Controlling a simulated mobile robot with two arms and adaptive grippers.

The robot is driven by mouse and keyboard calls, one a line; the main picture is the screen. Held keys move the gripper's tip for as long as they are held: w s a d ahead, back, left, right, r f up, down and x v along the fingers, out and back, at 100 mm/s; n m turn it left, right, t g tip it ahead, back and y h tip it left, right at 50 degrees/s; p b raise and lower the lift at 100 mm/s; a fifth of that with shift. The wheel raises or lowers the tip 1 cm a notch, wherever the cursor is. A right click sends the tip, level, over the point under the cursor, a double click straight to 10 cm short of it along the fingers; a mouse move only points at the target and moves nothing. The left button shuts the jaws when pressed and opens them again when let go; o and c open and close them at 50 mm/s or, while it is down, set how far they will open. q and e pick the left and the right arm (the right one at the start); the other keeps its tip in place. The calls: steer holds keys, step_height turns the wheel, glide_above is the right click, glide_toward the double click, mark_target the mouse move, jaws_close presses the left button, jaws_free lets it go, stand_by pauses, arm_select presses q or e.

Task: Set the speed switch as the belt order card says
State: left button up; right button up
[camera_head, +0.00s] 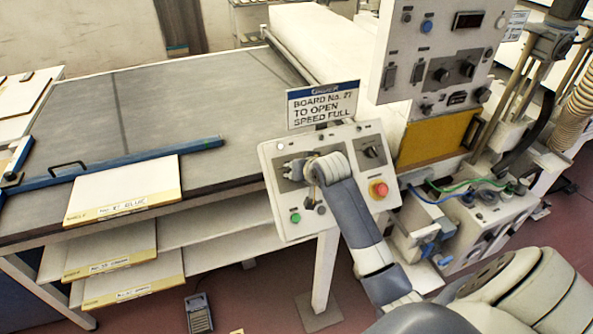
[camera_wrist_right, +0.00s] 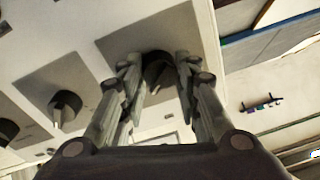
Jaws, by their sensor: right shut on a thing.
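The belt order card (camera_head: 322,104) stands above the control box and reads "BOARD No. 27 TO OPEN SPEED FULL". The tilted control box (camera_head: 290,224) has a dark knob (camera_head: 370,151) at its upper right. My right gripper (camera_head: 296,170) is at the box's upper left panel and hides most of what is there. In the right wrist view, my right gripper (camera_wrist_right: 157,80) is shut on a dark rotary knob (camera_wrist_right: 158,68) on a grey plate. The knob's pointer setting and label cannot be read. My left gripper is not in view.
A red emergency button (camera_head: 379,189) and a green button (camera_head: 295,218) are on the box close to my right arm. A taller panel (camera_head: 410,60) with more knobs stands behind. A grey belt table (camera_head: 150,110) with labelled boards (camera_head: 125,185) is at the left.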

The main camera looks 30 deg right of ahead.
steer(key=shift+m, duration=0.9)
steer(key=o, duration=1.1)
steer(key=shift+c, duration=0.2)
steer(key=shift+s, duration=0.1)
steer(key=v, duration=1.1)
steer(key=shift+s+r, duration=0.25)
steer(key=shift+s, duration=0.1)
steer(key=shift+a, duration=0.15)
